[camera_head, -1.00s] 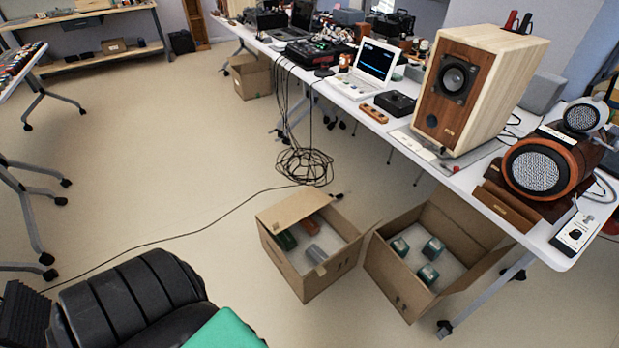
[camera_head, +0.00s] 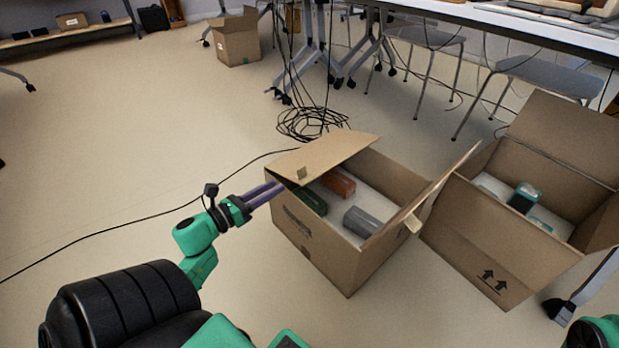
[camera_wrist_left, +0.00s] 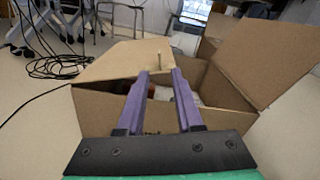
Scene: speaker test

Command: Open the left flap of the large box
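A cardboard box (camera_head: 335,258) stands on the floor in the middle of the head view. Its left flap (camera_head: 325,156) lies partly over the opening; it also shows in the wrist view (camera_wrist_left: 118,62). The right flap (camera_head: 440,187) sticks up and outward. My left gripper (camera_head: 282,187) is at the box's upper left edge, just below the flap's left corner. In the wrist view its purple fingers (camera_wrist_left: 160,73) are apart with nothing held between them. Whether they touch the box or flap I cannot tell. My right gripper is out of view.
Inside the box are a green item (camera_head: 310,201), an orange item (camera_head: 338,183) and a grey item (camera_head: 362,221). A second open box (camera_head: 490,262) stands close on the right. Tangled cables (camera_head: 310,122) lie behind. Floor to the left is clear except for a cable.

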